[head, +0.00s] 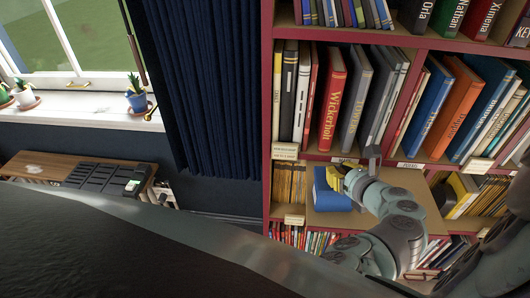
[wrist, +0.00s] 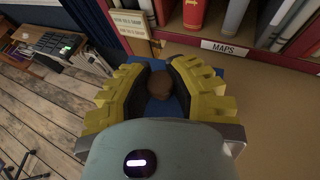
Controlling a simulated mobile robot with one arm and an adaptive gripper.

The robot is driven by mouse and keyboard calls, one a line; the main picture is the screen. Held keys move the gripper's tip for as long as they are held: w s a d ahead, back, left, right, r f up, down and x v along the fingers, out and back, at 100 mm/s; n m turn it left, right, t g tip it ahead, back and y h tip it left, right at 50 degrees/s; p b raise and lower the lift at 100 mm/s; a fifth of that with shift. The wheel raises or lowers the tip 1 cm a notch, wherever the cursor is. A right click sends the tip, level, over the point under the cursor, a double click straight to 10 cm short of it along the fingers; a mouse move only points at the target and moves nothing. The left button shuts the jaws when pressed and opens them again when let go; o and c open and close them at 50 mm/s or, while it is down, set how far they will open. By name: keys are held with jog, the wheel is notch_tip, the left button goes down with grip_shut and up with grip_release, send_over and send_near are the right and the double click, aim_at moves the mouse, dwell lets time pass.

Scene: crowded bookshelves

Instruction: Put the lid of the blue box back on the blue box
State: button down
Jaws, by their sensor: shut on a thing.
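A blue box-like thing (head: 330,197) is on the tan shelf board in the head view, right under my gripper (head: 341,178). In the wrist view my yellow-padded gripper (wrist: 161,78) is closed around a brown rounded knob (wrist: 158,84). A blue surface (wrist: 234,68) shows behind and between the fingers. The blue lid and blue box cannot be clearly told apart here, and my fingers hide much of both.
Books stand tightly on the red shelves (head: 268,120) above and to the right. A "MAPS" label (wrist: 226,48) is on the shelf edge. The tan board (wrist: 280,110) is bare to the right of the blue thing. Thin yellow volumes (head: 288,184) stand to its left.

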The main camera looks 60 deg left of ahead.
jog(key=shift+f+b, duration=0.45)
jog(key=shift+f, duration=0.4)
dwell(1.2)
jog(key=c, duration=0.9)
grip_release()
jog(key=shift+o, duration=0.2)
jog(key=shift+r+p, duration=3.5)
jog(key=shift+r, duration=0.05)
